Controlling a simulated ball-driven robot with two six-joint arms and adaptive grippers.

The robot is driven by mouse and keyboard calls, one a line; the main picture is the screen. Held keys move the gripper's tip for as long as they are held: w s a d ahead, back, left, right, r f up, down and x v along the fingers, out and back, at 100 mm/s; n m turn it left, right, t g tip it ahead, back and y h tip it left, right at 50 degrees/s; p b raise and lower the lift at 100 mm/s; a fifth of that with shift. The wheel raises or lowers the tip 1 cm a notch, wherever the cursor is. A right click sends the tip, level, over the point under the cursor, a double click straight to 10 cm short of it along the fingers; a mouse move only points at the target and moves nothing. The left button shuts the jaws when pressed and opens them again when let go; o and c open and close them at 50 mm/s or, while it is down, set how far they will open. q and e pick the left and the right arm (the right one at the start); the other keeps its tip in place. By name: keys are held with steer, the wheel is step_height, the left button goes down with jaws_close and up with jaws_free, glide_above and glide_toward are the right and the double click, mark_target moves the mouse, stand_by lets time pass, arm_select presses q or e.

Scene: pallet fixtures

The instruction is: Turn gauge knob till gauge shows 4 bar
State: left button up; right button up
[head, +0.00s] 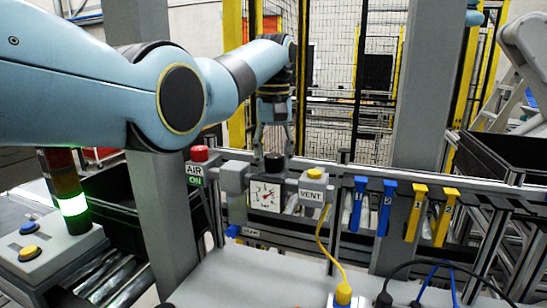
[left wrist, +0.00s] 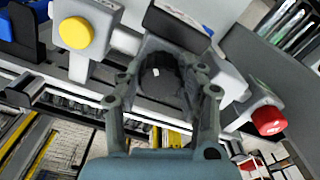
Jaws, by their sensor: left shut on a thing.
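The gauge (head: 265,196) has a white square face with a dial and a red needle, on the grey rail fixture. The digits are too small to read the pressure surely. The black gauge knob (head: 273,162) sits on top behind the gauge face. My left gripper (head: 274,149) reaches down onto the knob from above, shut on it. In the left wrist view the knob (left wrist: 160,77), with a small white mark, lies between the fingers, which partly hide its sides. My right gripper is not in view.
Left of the gauge is a red button (head: 199,154) over an "AIR ON" sign (head: 194,176). Right is a yellow button (head: 314,173) over a "VENT" label (head: 312,195). Blue tags (head: 358,203) and yellow tags (head: 416,212) hang further right. A yellow cable (head: 325,250) hangs below.

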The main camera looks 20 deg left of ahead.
mark_target(274, 155)
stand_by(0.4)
arm_select(q)
steer(key=o, duration=1.1)
steer(key=shift+w, duration=0.1)
steer(key=shift+o, duration=0.2)
steer(key=shift+r, duration=0.1)
step_height(274, 155, up, 12)
